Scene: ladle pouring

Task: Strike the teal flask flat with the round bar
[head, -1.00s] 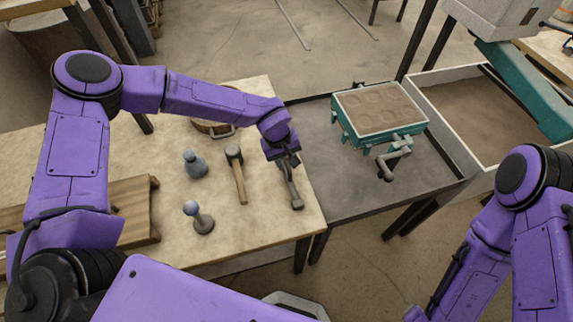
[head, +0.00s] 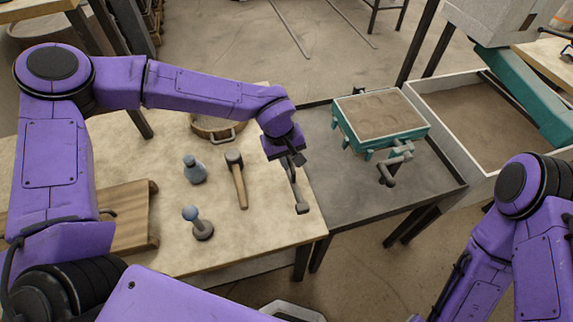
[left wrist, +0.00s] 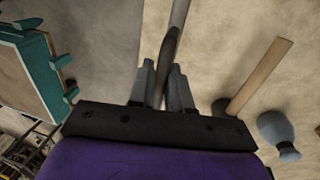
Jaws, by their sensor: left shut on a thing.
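My left gripper (head: 290,160) is over the bench's right edge, left of the flask, and is shut on a grey bar (head: 297,190) with a blocky end. In the left wrist view the bar's round shaft (left wrist: 176,35) runs away from the fingers. I cannot tell whether its end touches the bench. My right gripper is out of view.
A sand bin (head: 500,115) adjoins the table's right side.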

